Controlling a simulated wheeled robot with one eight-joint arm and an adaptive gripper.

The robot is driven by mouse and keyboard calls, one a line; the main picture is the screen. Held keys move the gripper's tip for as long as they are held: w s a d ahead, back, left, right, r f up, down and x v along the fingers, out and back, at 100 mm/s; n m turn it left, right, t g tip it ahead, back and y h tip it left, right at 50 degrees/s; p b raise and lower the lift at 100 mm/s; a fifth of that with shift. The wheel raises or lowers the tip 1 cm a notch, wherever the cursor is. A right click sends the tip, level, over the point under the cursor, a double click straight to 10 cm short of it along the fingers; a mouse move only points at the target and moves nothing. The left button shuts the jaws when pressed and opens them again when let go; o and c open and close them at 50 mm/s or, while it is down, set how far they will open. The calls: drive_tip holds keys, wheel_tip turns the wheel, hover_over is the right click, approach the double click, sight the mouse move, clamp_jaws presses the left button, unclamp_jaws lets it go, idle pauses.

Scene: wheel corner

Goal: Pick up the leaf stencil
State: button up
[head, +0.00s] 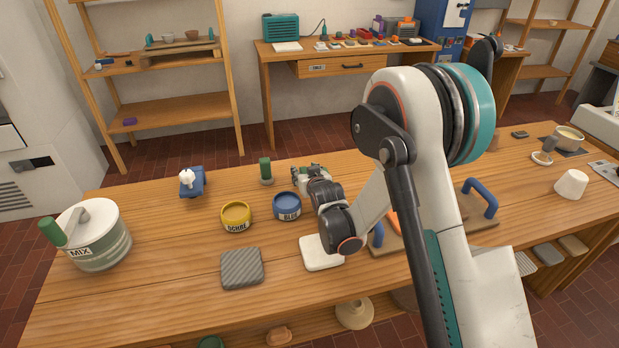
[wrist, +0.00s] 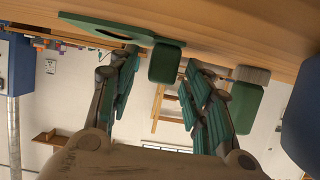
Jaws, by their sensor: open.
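The leaf stencil (wrist: 90,24) looks like a flat green plate with a dark leaf-shaped opening, at the table edge in the upside-down wrist view. A green block (wrist: 165,62) sits at its end and looks like its grip; whether they are joined is hard to tell. My gripper (wrist: 160,68) is open, with its green-padded fingers to either side of the block and visible gaps. In the head view my gripper (head: 311,178) is low over the table beyond the blue tin, and my arm hides the stencil there.
The blue tin (head: 288,206) and ochre tin (head: 236,216) stand close in front of my gripper. A green-topped tool (head: 265,170) stands to its left, also in the wrist view (wrist: 245,108). A white pad (head: 320,256) lies nearer.

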clamp_jaws()
